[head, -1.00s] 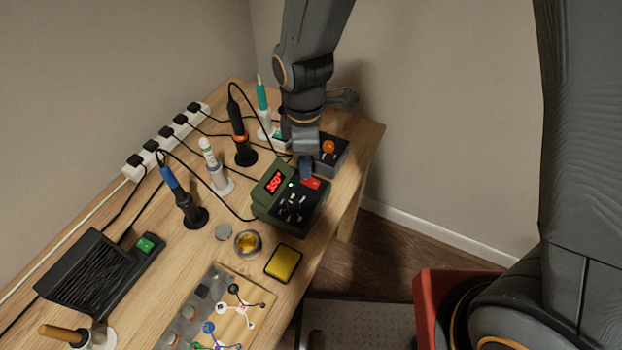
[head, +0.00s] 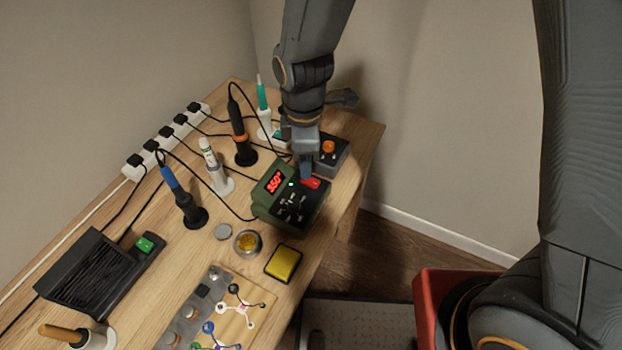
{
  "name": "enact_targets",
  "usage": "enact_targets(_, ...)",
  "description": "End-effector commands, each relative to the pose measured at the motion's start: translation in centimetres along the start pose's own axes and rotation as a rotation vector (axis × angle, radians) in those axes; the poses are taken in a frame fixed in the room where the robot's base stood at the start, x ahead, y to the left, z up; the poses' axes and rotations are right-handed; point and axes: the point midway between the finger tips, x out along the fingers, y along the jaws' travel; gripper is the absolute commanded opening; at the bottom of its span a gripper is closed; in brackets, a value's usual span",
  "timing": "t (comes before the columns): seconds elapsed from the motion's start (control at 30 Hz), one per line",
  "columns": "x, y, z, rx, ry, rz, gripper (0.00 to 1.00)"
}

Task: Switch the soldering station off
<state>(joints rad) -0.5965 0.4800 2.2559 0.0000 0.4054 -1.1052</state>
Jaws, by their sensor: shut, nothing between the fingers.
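The soldering station (head: 264,205) is a green box with a dark sloped front panel, standing near the table's right edge. Its display (head: 274,182) glows red and seems to read 350°. A small pale indicator light (head: 291,184) shows beside the display. A red switch (head: 313,183) sits at the panel's upper right. My gripper (head: 306,176) is shut and points down at the red switch, its tips at or just above the switch's left part. I cannot tell whether they touch. The tips hide part of the switch, so its rocker position is unclear.
A grey box with an orange knob (head: 328,147) stands close behind my gripper. An iron in an orange-ringed holder (head: 244,150) and a white-green tool (head: 214,168) stand to the left. A yellow sponge (head: 283,263) and a brass-filled tin (head: 247,243) lie in front.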

Motion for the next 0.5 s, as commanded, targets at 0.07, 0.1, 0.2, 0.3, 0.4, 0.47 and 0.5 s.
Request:
enact_targets(0.07, 0.14, -0.01, 0.0, 0.0, 0.0, 0.0, 0.0)
enact_targets(0.1, 0.19, -0.01, 0.0, 0.0, 0.0, 0.0, 0.0)
enact_targets(0.2, 0.33, -0.01, 0.0, 0.0, 0.0, 0.0, 0.0)
enact_targets(0.3, 0.47, -0.01, 0.0, 0.0, 0.0, 0.0, 0.0)
enact_targets(0.4, 0.61, -0.01, 0.0, 0.0, 0.0, 0.0, 0.0)
enact_targets(0.47, 0.69, -0.01, 0.0, 0.0, 0.0, 0.0, 0.0)
enact_targets(0.5, 0.74, -0.01, 0.0, 0.0, 0.0, -0.001, 0.0)
